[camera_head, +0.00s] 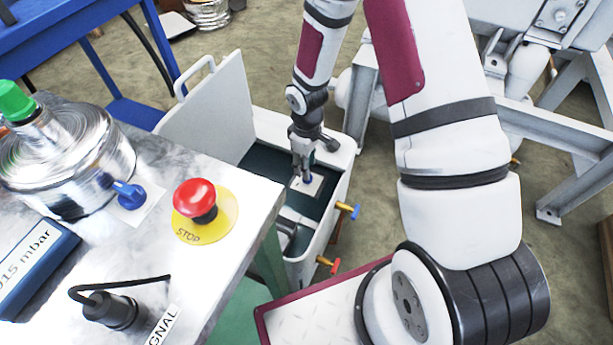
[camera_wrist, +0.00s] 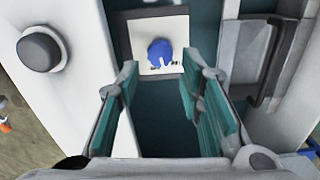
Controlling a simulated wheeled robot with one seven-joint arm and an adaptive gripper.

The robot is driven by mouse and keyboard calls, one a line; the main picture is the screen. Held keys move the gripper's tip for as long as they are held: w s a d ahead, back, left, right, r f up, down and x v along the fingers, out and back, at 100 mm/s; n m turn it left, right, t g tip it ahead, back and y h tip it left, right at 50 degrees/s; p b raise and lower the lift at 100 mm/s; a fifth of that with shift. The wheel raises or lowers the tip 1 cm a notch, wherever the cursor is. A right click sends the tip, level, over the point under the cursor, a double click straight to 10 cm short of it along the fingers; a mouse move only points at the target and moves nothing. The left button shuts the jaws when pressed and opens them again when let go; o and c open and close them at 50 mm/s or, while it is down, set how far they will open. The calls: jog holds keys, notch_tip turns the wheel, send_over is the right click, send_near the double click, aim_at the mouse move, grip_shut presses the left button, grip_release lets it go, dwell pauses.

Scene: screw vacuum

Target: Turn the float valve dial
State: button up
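The float valve dial is a small blue round knob with a white mark (camera_wrist: 160,52) on a white square plate (camera_wrist: 150,25). In the head view the plate (camera_head: 300,187) lies inside the open white tank (camera_head: 347,160), with the dial mostly hidden by my gripper. My gripper (camera_wrist: 163,85) is open and empty. Its two teal-padded fingers are spread wider than the dial, which appears just beyond the fingertips, between their lines. In the head view my gripper (camera_head: 303,175) reaches down into the tank above the plate. I cannot tell whether either finger touches the plate.
A grey handle-like part (camera_wrist: 262,60) stands right of the plate, and a dark round knob (camera_wrist: 42,49) is on the white wall at left. Valves with blue (camera_head: 347,208) and red (camera_head: 328,264) handles stick out of the tank. A raised lid (camera_head: 215,115) and metal table (camera_head: 240,185) stand left.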

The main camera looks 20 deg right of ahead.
jog(key=shift+f+b, duration=0.75)
jog(key=shift+f, duration=1.5)
grip_shut()
jog(key=shift+m, duration=2.8)
